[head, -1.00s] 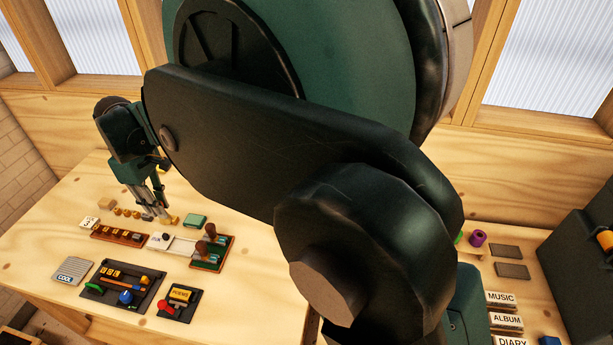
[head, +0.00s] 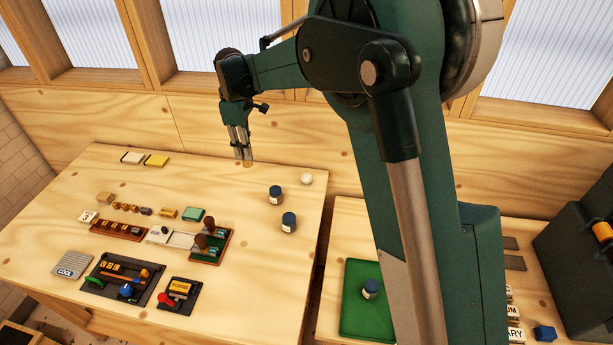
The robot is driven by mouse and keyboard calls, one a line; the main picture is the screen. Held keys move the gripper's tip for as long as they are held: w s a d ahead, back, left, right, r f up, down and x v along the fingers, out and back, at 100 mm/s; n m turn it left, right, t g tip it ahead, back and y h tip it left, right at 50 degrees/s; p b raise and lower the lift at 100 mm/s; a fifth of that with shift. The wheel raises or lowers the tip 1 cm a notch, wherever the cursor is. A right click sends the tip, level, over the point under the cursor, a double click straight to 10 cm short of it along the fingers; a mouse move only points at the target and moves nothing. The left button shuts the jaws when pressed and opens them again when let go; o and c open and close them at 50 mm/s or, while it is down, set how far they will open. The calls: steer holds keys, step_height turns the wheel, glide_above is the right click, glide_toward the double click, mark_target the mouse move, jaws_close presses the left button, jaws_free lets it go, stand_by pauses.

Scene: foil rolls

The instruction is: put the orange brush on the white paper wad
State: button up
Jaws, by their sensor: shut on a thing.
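My gripper (head: 243,152) is above the back part of the left table, pointing down. It is shut on a small amber-orange thing (head: 247,163) that looks like the orange brush. Only its lower end shows under the fingertips, and its shape is too small to make out. The white paper wad (head: 306,179) appears as a small round white ball near the back right corner of the left table. It is to the right of my gripper and apart from it.
Two blue-capped jars (head: 275,195) (head: 289,222) stand near the wad. A row of small gold pieces (head: 126,207), a rack with brown-handled stamps (head: 207,245) and dark trays (head: 123,278) lie to the left. A gap separates the right table with its green mat (head: 352,328).

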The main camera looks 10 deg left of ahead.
steer(key=w+d, duration=1.4)
steer(key=d, duration=0.4)
steer(key=shift+d+f, duration=0.15)
steer(key=shift+f, duration=1.15)
steer(key=shift+d+f, duration=0.1)
steer(key=shift+f, duration=1.15)
glide_above(306, 175)
step_height(306, 175, down, 6)
steer(key=shift+f+p, duration=0.15)
steer(key=shift+p, duration=0.15)
steer(key=shift+d, duration=0.1)
steer(key=shift+f, duration=1.85)
steer(key=shift+f, duration=0.15)
